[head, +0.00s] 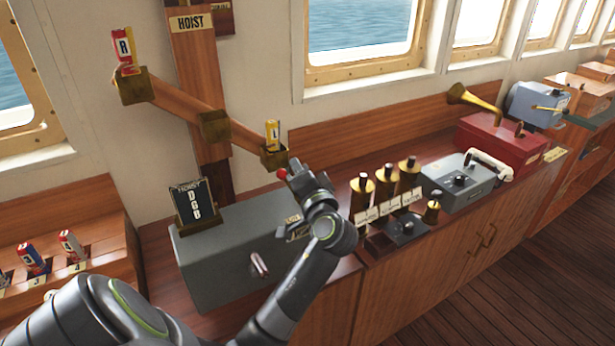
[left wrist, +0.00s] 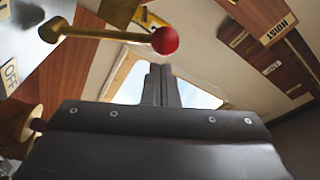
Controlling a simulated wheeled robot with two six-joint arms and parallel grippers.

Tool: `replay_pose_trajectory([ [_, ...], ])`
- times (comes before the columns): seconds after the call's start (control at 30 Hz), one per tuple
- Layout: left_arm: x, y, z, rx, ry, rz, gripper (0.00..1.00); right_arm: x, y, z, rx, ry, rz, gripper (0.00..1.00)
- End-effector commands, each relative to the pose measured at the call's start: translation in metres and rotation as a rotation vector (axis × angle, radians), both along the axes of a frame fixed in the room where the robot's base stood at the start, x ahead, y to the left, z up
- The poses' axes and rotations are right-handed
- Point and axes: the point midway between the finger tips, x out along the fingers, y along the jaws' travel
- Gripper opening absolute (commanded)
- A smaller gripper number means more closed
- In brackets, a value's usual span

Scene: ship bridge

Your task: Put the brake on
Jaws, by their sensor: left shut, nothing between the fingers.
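A brass lever (left wrist: 105,34) with a red ball knob (left wrist: 165,40) crosses the top of the left wrist view. A label reading OFF (left wrist: 10,75) shows at the left of that view. In the head view the red knob (head: 281,173) shows just left of my left gripper (head: 296,168), above the grey hoist box (head: 225,255). My left gripper is shut and empty; its fingers also show in the left wrist view (left wrist: 160,82), close to the knob but not around it. Whether they touch cannot be told. My wrist hides the lever's base in the head view. My right gripper is out of view.
A tilted wooden beam (head: 185,104) bears a red cartridge marked R (head: 123,47) and a yellow one marked L (head: 272,135), the latter just above my gripper. A HOIST board (head: 190,205) stands on the box.

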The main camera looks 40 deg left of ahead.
Motion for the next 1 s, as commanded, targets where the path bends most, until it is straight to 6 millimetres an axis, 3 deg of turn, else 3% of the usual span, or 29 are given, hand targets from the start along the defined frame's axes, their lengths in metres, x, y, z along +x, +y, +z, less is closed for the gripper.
replay_pose_trajectory([
  [0.3,-0.013,0.005,-0.004,-0.05,-0.121,0.0,0.0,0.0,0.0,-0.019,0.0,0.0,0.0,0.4],
  [1.0,-0.015,0.007,-0.002,-0.062,-0.147,0.002,0.0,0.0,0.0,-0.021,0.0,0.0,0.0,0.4],
])
